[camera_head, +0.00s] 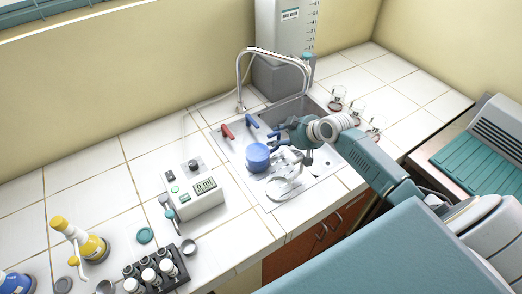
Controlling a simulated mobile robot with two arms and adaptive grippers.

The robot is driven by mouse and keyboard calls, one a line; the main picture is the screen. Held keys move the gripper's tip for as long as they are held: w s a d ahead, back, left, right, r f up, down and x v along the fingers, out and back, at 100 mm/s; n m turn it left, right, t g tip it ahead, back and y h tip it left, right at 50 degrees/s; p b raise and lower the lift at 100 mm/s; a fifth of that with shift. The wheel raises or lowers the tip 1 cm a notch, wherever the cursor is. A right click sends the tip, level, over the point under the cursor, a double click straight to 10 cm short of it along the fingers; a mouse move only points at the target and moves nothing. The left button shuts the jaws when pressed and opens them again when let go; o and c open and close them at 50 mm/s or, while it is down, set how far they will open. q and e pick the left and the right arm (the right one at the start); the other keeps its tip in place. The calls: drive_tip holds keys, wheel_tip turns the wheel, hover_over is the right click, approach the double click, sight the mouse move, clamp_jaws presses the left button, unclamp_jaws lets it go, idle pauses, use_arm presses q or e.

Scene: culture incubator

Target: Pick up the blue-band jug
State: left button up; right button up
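A round blue piece (257,155) stands on the sink's drainer, just left of my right gripper. It may be the blue-band jug, but its shape is too small to make out fully. A pale, partly clear round object (284,188) lies right in front of it, and I cannot tell whether the two belong together. My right gripper (290,152) is low over the drainer, close beside the blue piece. Its fingers are too small and overlapped to show whether they are open or touching anything. My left gripper is out of view.
The sink (303,106) has a tall curved tap (271,53), a red lever (227,132) and a blue lever (251,121). Several glass vessels stand at right. A digital device (192,188), a vial rack (154,273), a yellow-banded bottle (91,247) and a blue-banded bottle (16,284) stand left.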

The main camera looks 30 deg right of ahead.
clamp_jaws()
drive_tip(key=shift+r, duration=0.1)
drive_tip(key=shift+w, duration=0.1)
